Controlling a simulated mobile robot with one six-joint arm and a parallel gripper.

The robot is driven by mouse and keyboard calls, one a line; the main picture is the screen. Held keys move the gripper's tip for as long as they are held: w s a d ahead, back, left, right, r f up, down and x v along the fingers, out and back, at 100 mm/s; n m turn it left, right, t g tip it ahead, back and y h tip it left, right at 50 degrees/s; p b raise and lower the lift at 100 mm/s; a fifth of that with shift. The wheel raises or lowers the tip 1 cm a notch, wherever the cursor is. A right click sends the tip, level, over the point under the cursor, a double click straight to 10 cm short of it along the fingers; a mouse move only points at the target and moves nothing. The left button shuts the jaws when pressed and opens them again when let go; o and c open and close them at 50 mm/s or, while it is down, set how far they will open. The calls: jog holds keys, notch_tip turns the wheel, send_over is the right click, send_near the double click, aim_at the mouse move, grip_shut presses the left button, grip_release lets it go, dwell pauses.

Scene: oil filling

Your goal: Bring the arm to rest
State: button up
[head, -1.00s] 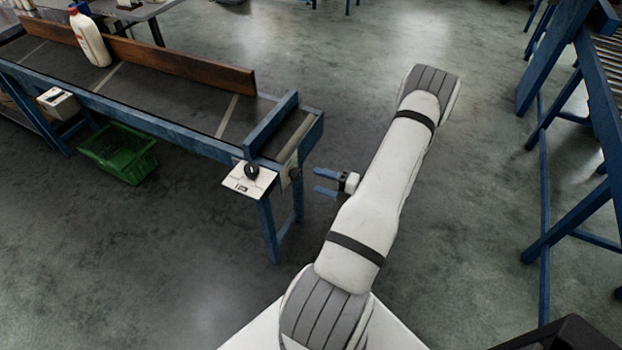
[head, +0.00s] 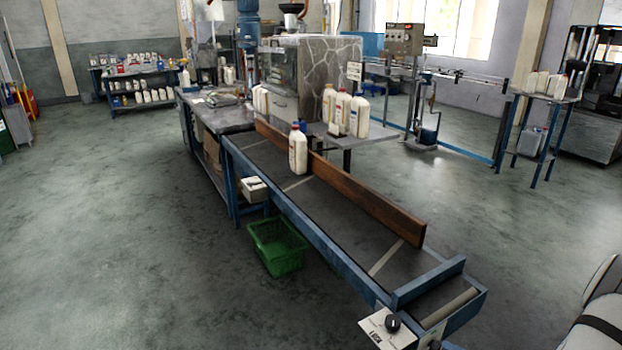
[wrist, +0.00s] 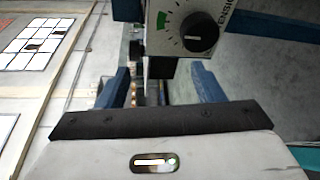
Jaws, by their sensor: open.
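In the wrist view my gripper (wrist: 162,82) is open, its two blue fingers spread with no object held between them. A white panel with a black dial knob (wrist: 198,32) and a green-marked scale lies ahead of the fingers at the top of the view. I cannot tell its exact distance. In the head view only part of my white arm (head: 600,315) shows at the lower right edge; the gripper is outside that view. The panel with the knob (head: 392,324) is at the conveyor's near end.
The blue-framed conveyor (head: 330,212) carries a white bottle (head: 298,150) beside a wooden guide board (head: 370,200). A green crate (head: 277,247) stands on the floor beside it. Several bottles stand on a table behind.

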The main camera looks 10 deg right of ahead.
jog(key=s+a+r+n+g, duration=0.1)
jog(key=a+r+n+g, duration=0.5)
jog(key=a+r+n, duration=0.35)
jog(key=a+r+n+g, duration=0.65)
jog(key=a+n, duration=0.35)
jog(key=n, duration=0.3)
jog(key=s+a+r+n+t+h+p, duration=0.1)
jog(key=s+a+r+n+h, duration=0.2)
jog(key=r+n, duration=0.3)
jog(key=s+a+r+n+t+h+p, duration=0.1)
jog(key=s+a+r+n+h, duration=0.2)
jog(key=n, duration=1.3)
notch_tip(320, 180, up, 3)
jog(key=s+h, duration=0.1)
jog(key=h, duration=0.2)
jog(key=shift+s+a+f+h, duration=0.15)
jog(key=shift+s+a+h, duration=0.15)
jog(key=shift+s, duration=0.1)
